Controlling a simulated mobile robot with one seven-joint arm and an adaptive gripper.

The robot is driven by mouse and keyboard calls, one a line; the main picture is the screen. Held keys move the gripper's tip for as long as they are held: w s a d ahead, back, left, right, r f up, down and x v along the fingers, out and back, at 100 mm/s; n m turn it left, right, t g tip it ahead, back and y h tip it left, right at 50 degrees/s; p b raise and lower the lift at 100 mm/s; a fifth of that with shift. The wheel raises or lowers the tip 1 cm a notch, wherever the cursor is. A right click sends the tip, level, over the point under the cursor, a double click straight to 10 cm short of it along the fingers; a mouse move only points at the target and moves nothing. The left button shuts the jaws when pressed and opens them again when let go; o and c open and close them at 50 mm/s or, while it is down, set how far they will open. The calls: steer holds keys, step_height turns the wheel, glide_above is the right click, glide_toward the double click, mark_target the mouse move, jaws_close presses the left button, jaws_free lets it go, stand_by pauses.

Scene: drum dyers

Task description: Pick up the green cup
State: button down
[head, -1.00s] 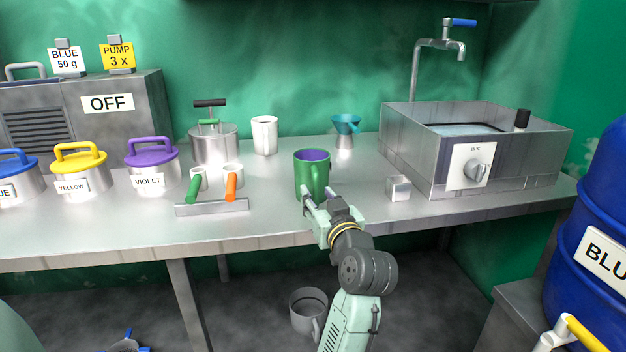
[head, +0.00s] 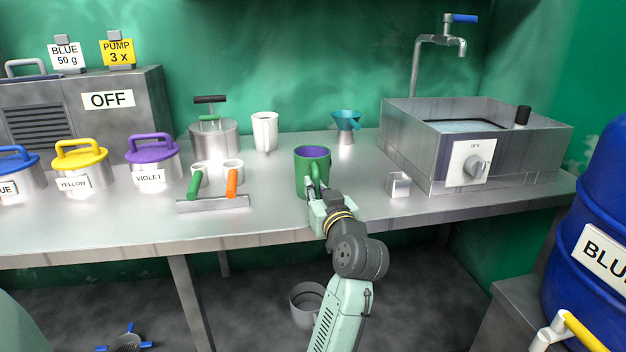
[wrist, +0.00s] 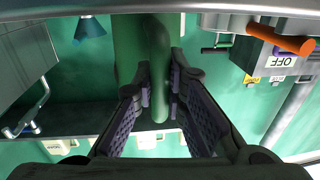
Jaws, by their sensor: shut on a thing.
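The green cup (head: 308,173), violet inside, is upright near the front edge of the steel table in the head view. Its handle faces my gripper. My gripper (head: 315,187) is at the near side of the cup, its fingers shut on the handle. In the wrist view the green handle (wrist: 159,80) runs between the two ribbed finger pads of my gripper (wrist: 159,88), with the cup body (wrist: 128,45) beyond it. Whether the cup's base touches the table is hard to tell.
A rack with green and orange handles (head: 213,203) lies to the left on the table (head: 130,220). A white mug (head: 265,131) and a teal funnel (head: 346,121) stand behind.

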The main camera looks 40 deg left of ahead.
mark_target(317, 177)
steer(key=shift+r, duration=0.1)
stand_by(0.6)
steer(key=shift+r, duration=0.5)
step_height(317, 177, up, 2)
steer(key=shift+r+b, duration=0.1)
steer(key=shift+b, duration=0.3)
steer(key=s+d+b, duration=0.2)
steer(key=s+d, duration=0.2)
steer(key=s, duration=0.3)
steer(key=s+d+r+b, duration=0.1)
steer(key=s+d+b, duration=0.1)
steer(key=s, duration=0.5)
steer(key=shift+d+r, duration=0.3)
steer(key=shift+d, duration=0.6)
steer(key=c, duration=2.3)
jaws_free()
jaws_close()
